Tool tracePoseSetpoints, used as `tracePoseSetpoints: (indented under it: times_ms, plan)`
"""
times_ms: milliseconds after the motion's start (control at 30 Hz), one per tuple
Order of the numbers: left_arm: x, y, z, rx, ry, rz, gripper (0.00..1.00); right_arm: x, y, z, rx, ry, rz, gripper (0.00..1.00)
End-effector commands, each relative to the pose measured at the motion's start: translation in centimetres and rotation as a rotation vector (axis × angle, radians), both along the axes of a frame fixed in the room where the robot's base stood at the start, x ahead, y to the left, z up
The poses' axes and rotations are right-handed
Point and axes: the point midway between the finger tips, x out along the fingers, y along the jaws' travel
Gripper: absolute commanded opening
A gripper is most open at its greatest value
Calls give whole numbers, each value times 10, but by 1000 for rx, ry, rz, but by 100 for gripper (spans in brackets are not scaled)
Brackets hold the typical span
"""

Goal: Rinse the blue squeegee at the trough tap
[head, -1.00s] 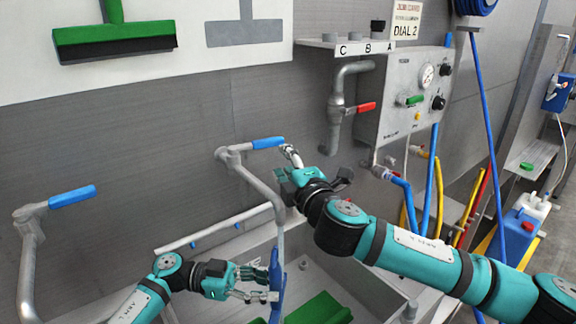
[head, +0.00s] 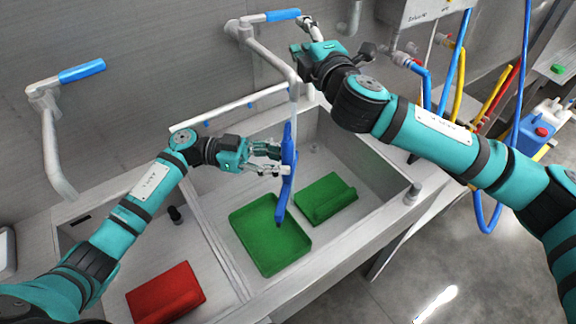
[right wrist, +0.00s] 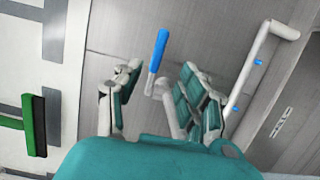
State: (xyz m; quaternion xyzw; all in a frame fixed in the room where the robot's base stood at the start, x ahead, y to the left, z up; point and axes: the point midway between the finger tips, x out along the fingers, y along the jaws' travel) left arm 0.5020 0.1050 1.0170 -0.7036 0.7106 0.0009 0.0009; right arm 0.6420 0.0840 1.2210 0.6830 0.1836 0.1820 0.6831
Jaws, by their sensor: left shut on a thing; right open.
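The blue squeegee (head: 286,175) is in my left gripper (head: 280,158), which is shut on it. The squeegee hangs roughly upright over the right-hand trough basin (head: 362,165), below the tap spout (head: 293,92). The tap's blue lever (head: 283,15) points right from the pipe. My right gripper (head: 312,32) is open beside the lever's end in the head view. In the right wrist view, the lever (right wrist: 158,50) appears between the open fingers (right wrist: 160,92); I cannot tell whether they touch it.
The basin holds a green tray (head: 262,245) and a green block-like item (head: 325,200). A red item (head: 165,293) lies in the left basin. Another blue-levered tap (head: 80,72) stands at left. Blue and yellow hoses (head: 455,85) hang at right.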

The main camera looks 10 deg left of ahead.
Motion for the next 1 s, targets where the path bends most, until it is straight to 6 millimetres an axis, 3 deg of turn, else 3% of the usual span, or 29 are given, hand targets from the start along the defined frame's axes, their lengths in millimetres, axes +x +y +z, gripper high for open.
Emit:
tracePoseSetpoints:
  times_ms: [67,300,467,700,1000]
  plan:
    - [0,0,0,-1,-1,0,4,0,0,0,0,0,0,34]
    - [0,0,0,-1,-1,0,4,-1,1,1,16,9,-1,2]
    - [0,0,0,-1,-1,0,4,-5,4,9,193,114,-11,0]
    - [0,0,0,-1,-1,0,4,-17,7,29,802,485,-63,0]
    - [0,0,0,-1,-1,0,4,-29,-7,42,1636,992,-183,0]
